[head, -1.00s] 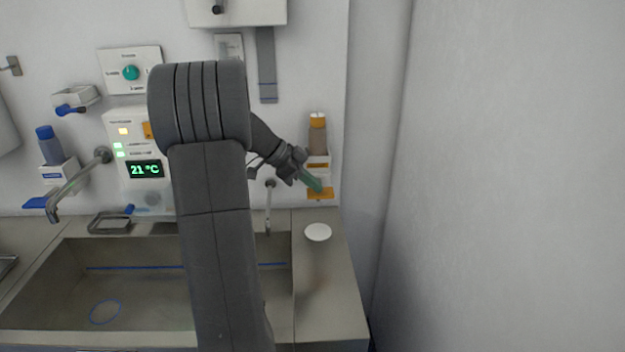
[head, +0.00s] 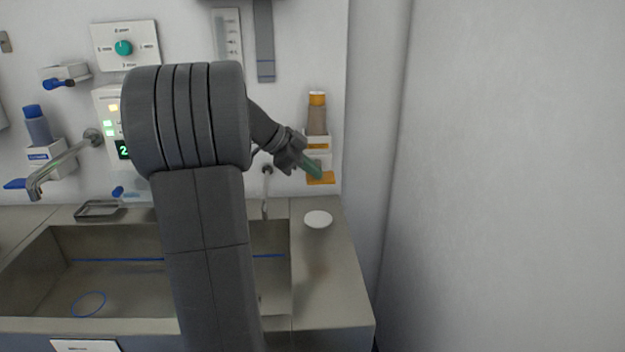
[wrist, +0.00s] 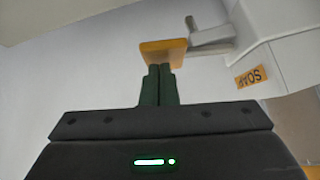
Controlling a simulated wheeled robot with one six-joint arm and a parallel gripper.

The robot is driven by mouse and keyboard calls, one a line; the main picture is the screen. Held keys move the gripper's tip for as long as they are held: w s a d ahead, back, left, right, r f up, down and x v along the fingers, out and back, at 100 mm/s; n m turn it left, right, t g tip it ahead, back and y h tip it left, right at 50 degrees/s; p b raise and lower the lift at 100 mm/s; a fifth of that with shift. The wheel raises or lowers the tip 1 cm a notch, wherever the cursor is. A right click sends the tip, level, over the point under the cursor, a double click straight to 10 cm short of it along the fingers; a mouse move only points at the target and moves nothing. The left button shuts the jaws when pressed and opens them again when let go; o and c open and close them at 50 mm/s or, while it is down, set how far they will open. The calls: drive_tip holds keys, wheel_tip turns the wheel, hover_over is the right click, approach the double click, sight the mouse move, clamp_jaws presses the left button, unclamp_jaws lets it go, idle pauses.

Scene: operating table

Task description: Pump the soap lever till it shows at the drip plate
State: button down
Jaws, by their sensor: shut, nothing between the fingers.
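The soap dispenser (head: 317,143) is a white wall bracket holding a brown bottle with an orange cap (head: 317,115). Its orange lever (head: 325,179) sticks out at the bottom; the wrist view shows the lever plate (wrist: 163,47) on a grey arm, and an upside-down SOAP label (wrist: 251,76). My gripper (head: 317,173) is shut and empty, its green fingertips at the lever. In the wrist view the fingertips (wrist: 159,70) meet the lever plate's edge; whether they press on it I cannot tell. The white round drip plate (head: 318,219) lies on the counter below, its top plain white.
A steel sink (head: 120,285) lies left of the drip plate, with a tap (head: 62,165) above it. A blue-capped bottle dispenser (head: 37,125) hangs at the far left. A bare wall (head: 500,180) closes off the right side. The counter around the plate is clear.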

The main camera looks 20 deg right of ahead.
drive_tip(key=shift+f+b, duration=0.45)
drive_tip(key=shift+b, duration=0.05)
drive_tip(key=shift+r+p, duration=0.35)
drive_tip(key=shift+p, duration=0.15)
drive_tip(key=shift+r, duration=0.8)
drive_tip(key=shift+p, duration=0.3)
